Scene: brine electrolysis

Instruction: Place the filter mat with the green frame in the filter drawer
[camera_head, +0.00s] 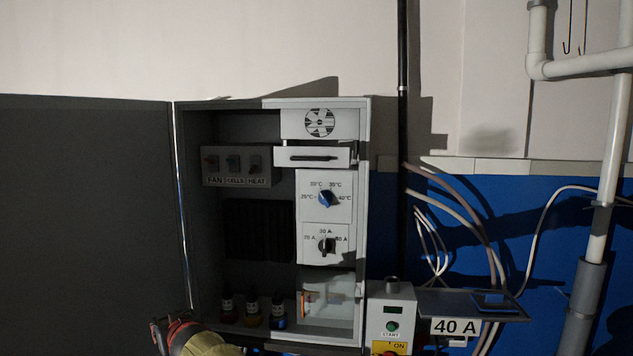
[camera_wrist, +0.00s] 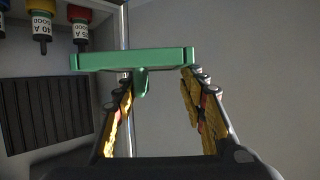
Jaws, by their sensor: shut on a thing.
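The green-framed filter mat (camera_wrist: 135,60) shows nearly edge-on in the wrist view, with a green tab below its bar. My gripper (camera_wrist: 160,88) is shut on it, with yellow-padded fingers on both sides. In the head view part of my gripper or wrist (camera_head: 190,338) shows at the bottom edge, left of the cabinet's lower part; the mat cannot be made out there. The likely filter drawer (camera_head: 290,157) is a white front with a dark handle under the fan grille (camera_head: 320,123). It appears to stand slightly forward; its inside is hidden.
The open grey cabinet (camera_head: 366,220) holds switches, dials and several coloured fuses (camera_head: 252,309). Its large door (camera_head: 85,220) swings out left. At right are a START box (camera_head: 392,315), a shelf marked 40 A (camera_head: 455,327) with a blue-edged thing, and cables.

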